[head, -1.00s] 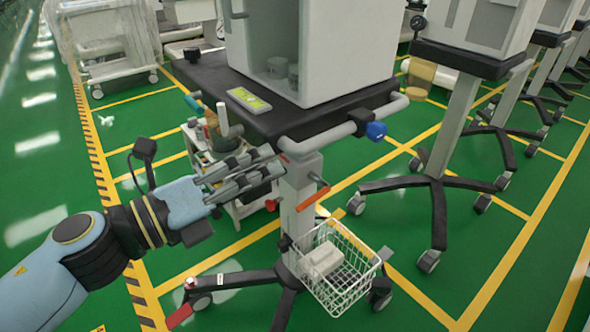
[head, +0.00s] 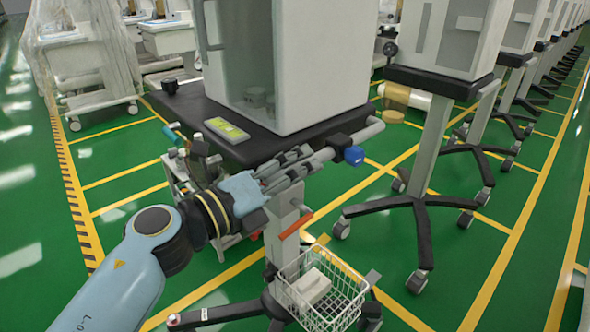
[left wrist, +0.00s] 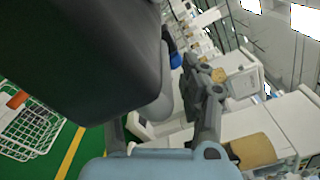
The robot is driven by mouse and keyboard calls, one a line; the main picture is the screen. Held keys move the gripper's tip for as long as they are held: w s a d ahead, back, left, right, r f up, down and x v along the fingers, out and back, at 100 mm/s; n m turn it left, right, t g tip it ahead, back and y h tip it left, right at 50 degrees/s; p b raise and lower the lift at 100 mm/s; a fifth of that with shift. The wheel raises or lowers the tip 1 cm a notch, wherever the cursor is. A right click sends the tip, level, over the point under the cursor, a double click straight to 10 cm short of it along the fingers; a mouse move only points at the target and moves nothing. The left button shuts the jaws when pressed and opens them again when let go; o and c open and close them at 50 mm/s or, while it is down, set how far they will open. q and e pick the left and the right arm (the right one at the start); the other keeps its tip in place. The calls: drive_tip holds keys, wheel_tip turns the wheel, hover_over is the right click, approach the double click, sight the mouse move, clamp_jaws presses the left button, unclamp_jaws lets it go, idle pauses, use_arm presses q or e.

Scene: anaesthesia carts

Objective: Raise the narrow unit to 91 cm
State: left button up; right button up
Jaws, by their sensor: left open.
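The narrow unit appears to be the nearest cart: a pale cabinet (head: 300,65) on a black top (head: 262,145), on a grey column with a dark wheeled foot. An orange lever (head: 296,226) sits on the column. A grey push rail (head: 362,137) with a blue knob (head: 354,156) runs along the front edge. My left gripper (head: 303,162) is open at this rail, below the black top's edge. In the left wrist view, the rail (left wrist: 158,108) lies close beside the open left gripper (left wrist: 165,100); I cannot tell if they touch. My right gripper is not in view.
A white wire basket (head: 320,290) hangs low on the column, holding a pale box (head: 312,286). Similar carts (head: 440,60) stand in a row to the right. A low trolley stands behind on the left.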

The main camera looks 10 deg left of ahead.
use_arm(q)
clamp_jaws()
idle(0.4)
drive_tip(key=shift+f, duration=0.35)
unclamp_jaws()
drive_tip(key=shift+s, duration=0.1)
drive_tip(key=v, duration=1.2)
